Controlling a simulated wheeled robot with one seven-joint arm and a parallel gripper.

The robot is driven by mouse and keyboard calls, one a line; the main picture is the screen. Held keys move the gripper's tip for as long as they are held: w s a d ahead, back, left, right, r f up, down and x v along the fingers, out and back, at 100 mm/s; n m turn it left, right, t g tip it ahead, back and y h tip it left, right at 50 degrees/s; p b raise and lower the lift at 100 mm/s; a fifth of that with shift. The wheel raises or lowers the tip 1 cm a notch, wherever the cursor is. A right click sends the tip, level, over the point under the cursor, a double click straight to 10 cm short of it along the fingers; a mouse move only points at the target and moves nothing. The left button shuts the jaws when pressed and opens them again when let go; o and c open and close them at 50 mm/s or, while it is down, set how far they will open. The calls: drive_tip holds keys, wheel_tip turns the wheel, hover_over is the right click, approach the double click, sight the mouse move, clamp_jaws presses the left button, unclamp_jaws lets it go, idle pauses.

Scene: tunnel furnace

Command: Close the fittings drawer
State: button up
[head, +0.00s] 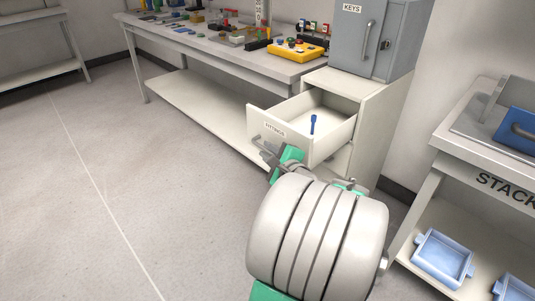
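The fittings drawer (299,140), cream with a FITTINGS label on its front, is pulled out of a cream cabinet (372,110). A small blue object (313,124) is inside it, and the rest of the visible drawer floor is bare. My gripper (266,153), grey with green parts behind it, is at the lower part of the drawer front, where the handle is. My arm partly blocks the view there. I cannot tell whether the fingers touch or enclose the handle.
A grey KEYS cabinet (372,38) stands on top of the drawer cabinet. A workbench (190,42) with several tools is behind to the left. A STACK table (465,150) with blue trays (442,258) below stands at the right. The floor (120,170) at left is clear.

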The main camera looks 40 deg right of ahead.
drive_tip(key=shift+w+d+f, duration=0.1)
drive_tip(key=shift+w, duration=0.25)
drive_tip(key=shift+c, duration=0.3)
clamp_jaws()
idle(0.9)
